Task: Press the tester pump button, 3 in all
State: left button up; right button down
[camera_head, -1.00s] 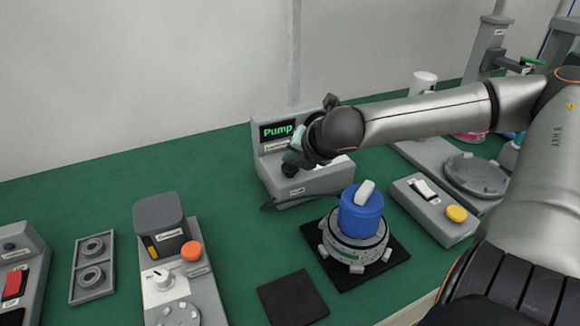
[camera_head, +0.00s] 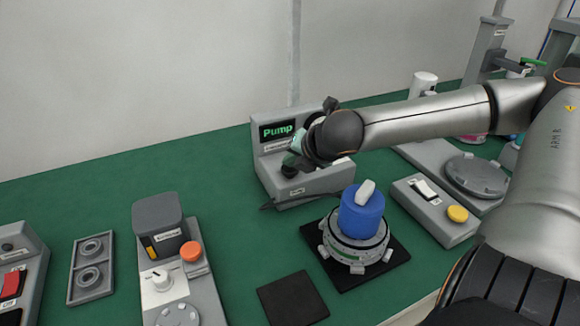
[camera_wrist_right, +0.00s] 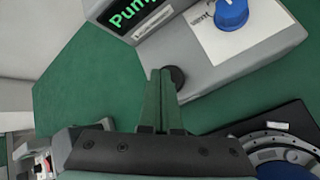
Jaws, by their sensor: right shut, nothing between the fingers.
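The grey tester (camera_head: 268,170) stands at the back of the green table, its screen (camera_head: 277,131) reading "Pump" in green letters. A round black button (camera_head: 288,171) sits at the left of its lower front deck; it also shows in the right wrist view (camera_wrist_right: 179,77). My right gripper (camera_head: 291,160) is shut and empty, its fingertips at the button. In the right wrist view the fingertips (camera_wrist_right: 161,72) overlap the button's left edge; I cannot tell whether they touch it or how far it is pressed. My left gripper is not in view.
A blue knob (camera_wrist_right: 231,13) sits on the tester's deck. In front stands a hub motor with a blue top (camera_head: 361,214) on a black mat (camera_head: 396,262). A switch box with a yellow button (camera_head: 457,214) is at right; a grey station with an orange button (camera_head: 191,251) is at left.

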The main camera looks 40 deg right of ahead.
jog(key=shift+f, duration=0.4)
jog(key=shift+f+b, duration=0.3)
jog(key=shift+b, duration=0.15)
jog(key=shift+r, duration=0.15)
dwell(0.4)
jog(key=shift+r+p, duration=0.75)
jog(key=shift+p, duration=0.2)
jog(key=shift+r+p, duration=0.55)
